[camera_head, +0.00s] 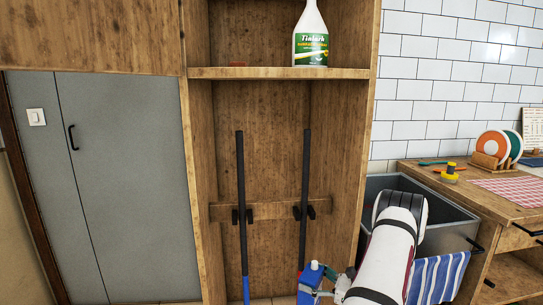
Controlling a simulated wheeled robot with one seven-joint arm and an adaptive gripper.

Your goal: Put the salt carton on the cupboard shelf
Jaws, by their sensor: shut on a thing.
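The salt carton (310,280) is a blue box with a lighter top piece, low at the bottom edge of the head view. My gripper (330,283) is shut on it from the right. The carton's lower part is cut off by the frame edge. The wooden cupboard shelf (262,73) is well above the carton, in the upper middle. The carton is apart from the shelf, in front of the cupboard's lower opening.
A white bottle (311,40) with a green label stands on the shelf's right half. A small reddish thing lies on its left; the shelf between looks clear. Two dark poles (241,190) hang on a rack below. A grey sink (440,216) stands at right.

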